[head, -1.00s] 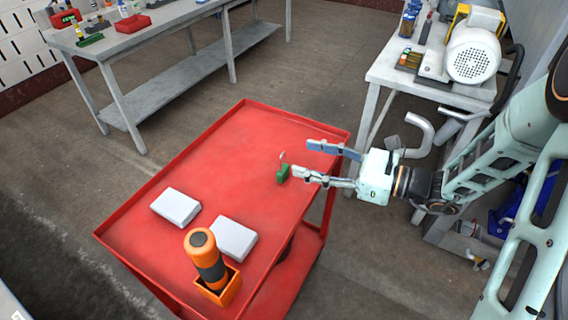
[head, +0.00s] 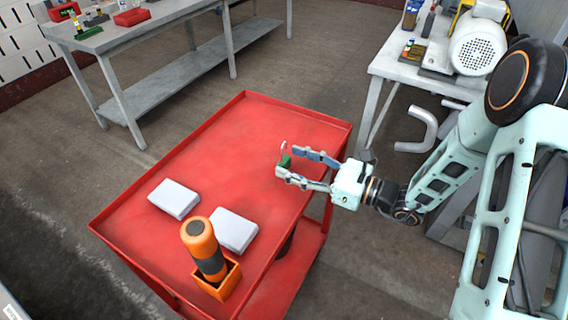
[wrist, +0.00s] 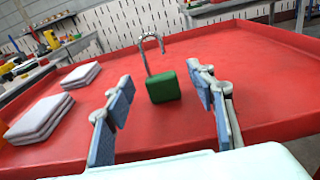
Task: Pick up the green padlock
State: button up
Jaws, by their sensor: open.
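The green padlock (head: 286,161) stands on the red cart top (head: 230,150), near its right edge. In the wrist view the padlock (wrist: 163,87) shows its green body and an open-looking silver shackle rising from it. My gripper (head: 292,164) is open, its blue-padded fingers spread to either side of the padlock. In the wrist view the padlock lies between and slightly beyond the fingertips of my gripper (wrist: 158,85), with visible gaps on both sides. The near finger partly hides the padlock in the head view.
An orange-and-black cylinder (head: 204,248) stands in an orange holder (head: 226,284). The cart has a raised rim. A grey workbench (head: 170,22) and a machine table (head: 420,75) stand beyond.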

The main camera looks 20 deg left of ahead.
aim_at(284, 159)
jog(key=shift+w+a, duration=0.1)
jog(key=shift+a, duration=1.4)
jog(key=shift+c, duration=0.7)
jog(key=c, duration=1.2)
